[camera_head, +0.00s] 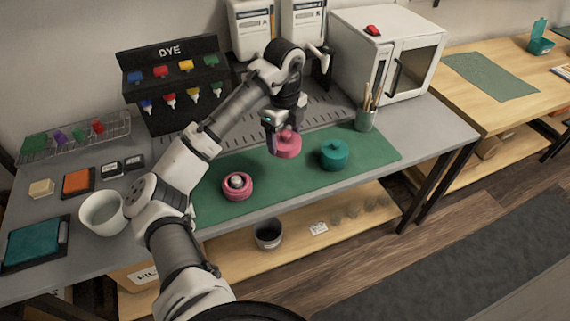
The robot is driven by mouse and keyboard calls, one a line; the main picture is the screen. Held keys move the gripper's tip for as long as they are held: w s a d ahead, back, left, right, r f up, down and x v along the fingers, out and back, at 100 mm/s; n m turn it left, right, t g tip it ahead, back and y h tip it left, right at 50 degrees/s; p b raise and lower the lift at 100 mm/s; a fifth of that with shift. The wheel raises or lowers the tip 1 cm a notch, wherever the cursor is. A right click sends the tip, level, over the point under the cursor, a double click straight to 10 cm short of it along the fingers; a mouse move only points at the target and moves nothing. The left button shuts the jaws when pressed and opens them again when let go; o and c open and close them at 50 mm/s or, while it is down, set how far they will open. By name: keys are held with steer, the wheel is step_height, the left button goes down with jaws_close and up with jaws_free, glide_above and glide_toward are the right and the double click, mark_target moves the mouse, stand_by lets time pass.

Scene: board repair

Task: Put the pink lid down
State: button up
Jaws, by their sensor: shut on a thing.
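The pink lid (288,149) is at my gripper (286,131), over the green mat (215,207). My gripper points down and is shut on the lid's top part. I cannot tell whether the lid's underside touches the mat or hangs just above it. A pink round container (229,192) without a lid stands to the left and nearer on the mat, with a grey rounded thing (237,181) in its middle. A teal lidded pot (334,156) stands close to the right of the pink lid.
A dye rack (172,52) and a white microwave-like box (372,52) stand at the back. A green cup with sticks (366,120) is at the mat's back right. A white bowl (103,213) is at the left. The mat is clear between the pink container and the teal pot.

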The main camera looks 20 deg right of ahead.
mark_target(284, 174)
step_height(284, 174, down, 11)
steer(key=shift+r+p, duration=0.1)
steer(key=shift+p, duration=0.6)
steer(key=shift+f, duration=0.2)
steer(key=o, duration=0.9)
steer(key=shift+o, duration=0.2)
step_height(284, 174, up, 12)
steer(key=shift+r+b, duration=0.2)
steer(key=shift+b, duration=0.75)
